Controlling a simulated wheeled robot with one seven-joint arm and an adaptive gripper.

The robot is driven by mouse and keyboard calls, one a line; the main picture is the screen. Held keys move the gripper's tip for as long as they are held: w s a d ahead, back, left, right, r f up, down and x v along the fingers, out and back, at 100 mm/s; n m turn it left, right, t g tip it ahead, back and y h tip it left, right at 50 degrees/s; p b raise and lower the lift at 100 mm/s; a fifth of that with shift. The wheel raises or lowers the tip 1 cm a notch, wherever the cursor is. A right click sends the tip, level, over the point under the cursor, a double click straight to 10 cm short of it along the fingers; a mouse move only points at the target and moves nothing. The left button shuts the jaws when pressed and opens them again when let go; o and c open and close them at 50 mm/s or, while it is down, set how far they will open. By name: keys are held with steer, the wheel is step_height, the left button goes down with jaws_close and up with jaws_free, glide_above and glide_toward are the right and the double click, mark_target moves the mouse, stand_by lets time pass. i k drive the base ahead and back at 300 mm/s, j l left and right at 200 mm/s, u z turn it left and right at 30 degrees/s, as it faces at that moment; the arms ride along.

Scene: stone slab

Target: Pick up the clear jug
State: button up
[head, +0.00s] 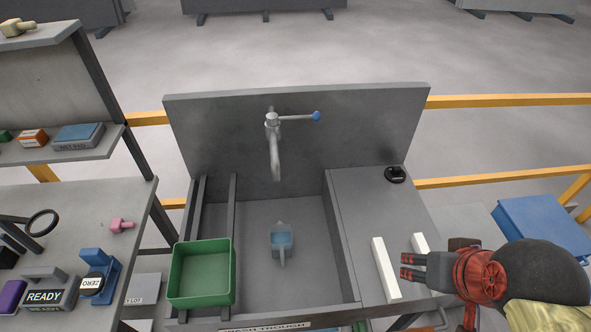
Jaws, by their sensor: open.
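A small see-through jug (282,240) stands on the floor of the grey wash trough (310,285), below the tap. It looks pale blue, with a spout toward the back and a handle toward the front. My gripper (403,266) is at the right, over the slab beside the trough, with its fingers pointing left. It is open and empty, well apart from the jug. Nothing hides the jug.
A tap (274,145) with a blue-ended lever rises behind the jug. A green bin (202,273) sits at the trough's front left. White bars (385,268) lie by my gripper, and a black round item (395,174) sits behind. The trough floor around the jug is clear.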

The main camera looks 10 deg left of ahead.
mark_target(279, 235)
steer(key=u, duration=1.9)
steer(key=z, duration=0.85)
steer(key=i+j, duration=0.1)
steer(key=j, duration=0.55)
steer(key=j+z, duration=0.1)
steer(key=j, duration=0.55)
steer(key=i+j, duration=0.1)
steer(key=j, duration=0.6)
